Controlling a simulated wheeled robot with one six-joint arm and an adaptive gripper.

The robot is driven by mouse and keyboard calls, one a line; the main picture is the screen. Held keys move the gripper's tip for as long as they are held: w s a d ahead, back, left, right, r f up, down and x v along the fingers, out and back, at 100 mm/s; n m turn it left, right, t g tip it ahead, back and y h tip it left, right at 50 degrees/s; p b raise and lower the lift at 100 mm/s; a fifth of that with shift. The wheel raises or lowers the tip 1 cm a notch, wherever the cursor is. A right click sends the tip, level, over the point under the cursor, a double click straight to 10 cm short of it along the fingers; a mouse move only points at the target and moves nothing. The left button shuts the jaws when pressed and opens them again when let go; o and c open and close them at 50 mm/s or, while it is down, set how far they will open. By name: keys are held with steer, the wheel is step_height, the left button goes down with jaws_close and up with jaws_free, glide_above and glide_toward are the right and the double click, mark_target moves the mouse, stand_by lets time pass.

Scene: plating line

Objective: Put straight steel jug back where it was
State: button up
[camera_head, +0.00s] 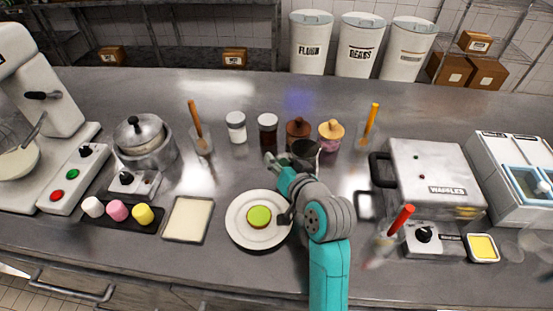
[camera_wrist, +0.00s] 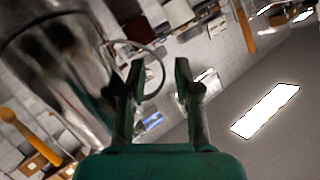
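The straight steel jug (camera_head: 307,149) stands behind my gripper in the head view, its dark round opening partly visible and its lower body hidden by my arm. In the wrist view the jug (camera_wrist: 58,62) fills the upper left, large and shiny. Its thin loop handle (camera_wrist: 161,73) reaches across to the space between my fingers. My gripper (camera_wrist: 157,78) is open, with a clear gap between the two fingertips; the left finger overlaps part of the handle. In the head view my gripper (camera_head: 274,164) is beside the jug, over the counter.
A white plate (camera_head: 238,233) with a green-topped round item (camera_head: 259,217) lies in front, left of my arm. Jars (camera_head: 267,131) stand close behind the jug. A waffle maker (camera_head: 437,172) is at right, a pot (camera_head: 143,142) at left. A red-handled utensil (camera_head: 401,219) is near my arm.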

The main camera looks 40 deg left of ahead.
steer(key=v, duration=1.1)
